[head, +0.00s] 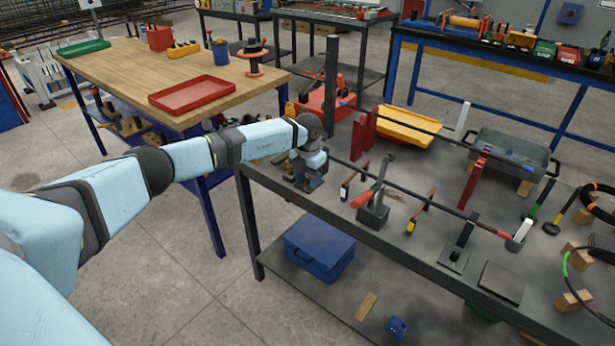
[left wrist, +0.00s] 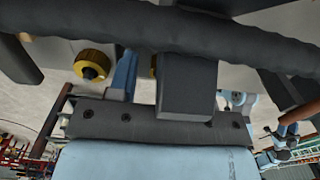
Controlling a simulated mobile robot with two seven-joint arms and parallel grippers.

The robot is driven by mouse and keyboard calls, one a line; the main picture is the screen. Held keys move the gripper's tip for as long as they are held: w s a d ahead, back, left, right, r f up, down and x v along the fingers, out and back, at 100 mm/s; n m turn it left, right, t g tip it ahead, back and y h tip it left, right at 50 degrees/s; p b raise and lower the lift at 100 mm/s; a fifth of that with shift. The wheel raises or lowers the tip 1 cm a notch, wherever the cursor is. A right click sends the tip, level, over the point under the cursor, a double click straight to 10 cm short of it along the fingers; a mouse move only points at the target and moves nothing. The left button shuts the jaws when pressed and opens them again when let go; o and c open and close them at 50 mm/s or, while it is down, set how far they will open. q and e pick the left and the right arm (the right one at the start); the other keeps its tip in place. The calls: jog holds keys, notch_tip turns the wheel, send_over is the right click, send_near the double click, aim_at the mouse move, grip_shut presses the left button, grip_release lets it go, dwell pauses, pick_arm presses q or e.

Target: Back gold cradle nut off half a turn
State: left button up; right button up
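A gold, ring-shaped nut (left wrist: 92,65) with a dark centre shows at the upper left of the left wrist view, on a pale grey plate. A second gold piece (left wrist: 153,66) is mostly hidden behind a dark block of my left gripper. A thick dark bar (left wrist: 180,32) crosses the top of that view. In the head view my left gripper (head: 309,180) is at the far left end of the dark workbench (head: 340,228), close to the end of a long rod (head: 400,187). Its fingertips are not clear, and I cannot make out the gold nut there. My right gripper does not show.
A red-handled clamp (head: 372,205) stands right of my gripper. Several stands and a grey tray (head: 505,152) fill the bench. A blue box (head: 319,247) sits on its lower shelf. A wooden table (head: 130,75) with a red tray (head: 192,93) stands behind my left arm.

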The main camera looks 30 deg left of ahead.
aim_at(307, 179)
pick_arm(q)
jog(key=shift+r, duration=0.1)
notch_tip(307, 179, up, 14)
jog(key=shift+f+p, duration=0.2)
jog(key=shift+p, duration=0.15)
dwell(0.7)
